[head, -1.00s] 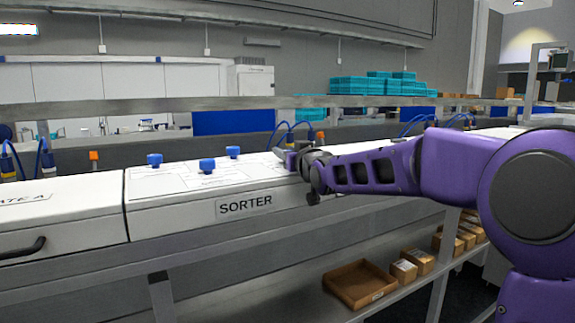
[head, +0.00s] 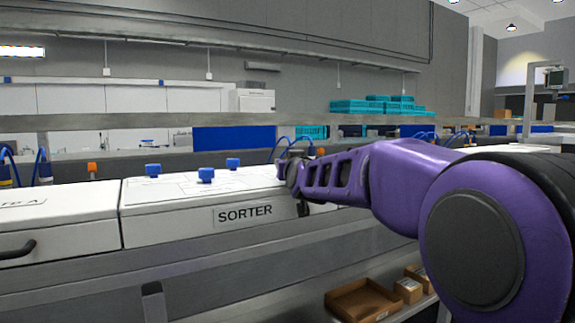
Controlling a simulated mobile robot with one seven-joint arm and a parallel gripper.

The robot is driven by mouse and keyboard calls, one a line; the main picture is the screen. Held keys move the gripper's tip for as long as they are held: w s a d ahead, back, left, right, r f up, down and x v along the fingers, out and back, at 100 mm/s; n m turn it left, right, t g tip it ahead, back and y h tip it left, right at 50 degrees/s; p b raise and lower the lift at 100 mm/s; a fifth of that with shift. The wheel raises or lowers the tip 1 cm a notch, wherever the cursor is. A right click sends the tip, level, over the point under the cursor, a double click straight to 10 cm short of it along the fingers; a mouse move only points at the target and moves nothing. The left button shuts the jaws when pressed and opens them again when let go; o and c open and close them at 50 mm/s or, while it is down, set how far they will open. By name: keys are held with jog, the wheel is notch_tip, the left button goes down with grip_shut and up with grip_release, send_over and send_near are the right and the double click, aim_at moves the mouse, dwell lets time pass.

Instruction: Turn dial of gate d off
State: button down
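The white sorter box (head: 150,225) stands on the bench with a SORTER label (head: 244,215) on its front. Three blue dials, a left one (head: 153,170), a front one (head: 206,175) and a rear one (head: 233,164), stand on its top. I cannot read which gate each one belongs to. My purple arm reaches in from the right. My gripper (head: 287,168) is at the right end of the sorter top, right of the visible dials. The arm hides that end, and any dial there. The fingers are too small and covered to tell if they are open.
A white unit (head: 60,215) with a black handle adjoins the sorter on the left. A grey rail (head: 120,123) runs behind the bench. Blue hoses and orange-topped fittings (head: 92,168) stand behind the boxes. A cardboard tray (head: 363,300) lies on the lower shelf.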

jog(key=shift+f, duration=0.3)
jog(key=c, duration=0.6)
grip_release()
jog(key=shift+r, duration=0.1)
jog(key=shift+o, duration=0.8)
jog(key=shift+r, duration=0.15)
